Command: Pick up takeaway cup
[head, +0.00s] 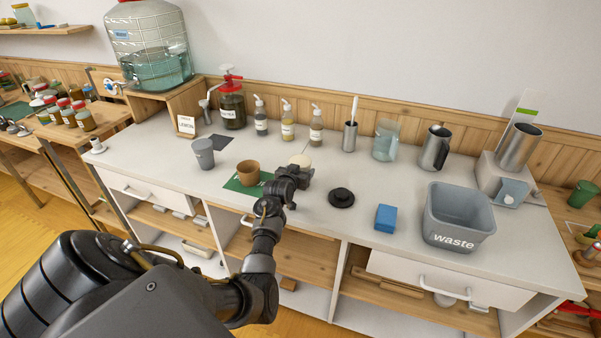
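A brown cup (248,173), which looks like the takeaway cup, stands upright on a green mat (234,185) on the counter. My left gripper (303,172) is over the counter just right of the brown cup and apart from it. A small cream round thing (299,160) shows just behind the gripper's fingers; I cannot tell whether they touch it. The fingers are small and dark, so their opening is unclear. My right gripper is not in view.
A grey cup (203,153) stands behind left of the mat. A black lid-like disc (341,197), a blue block (385,218) and a grey waste bin (458,217) are to the right. Pump bottles (288,121), a metal cup (349,136) and jugs (436,149) line the back.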

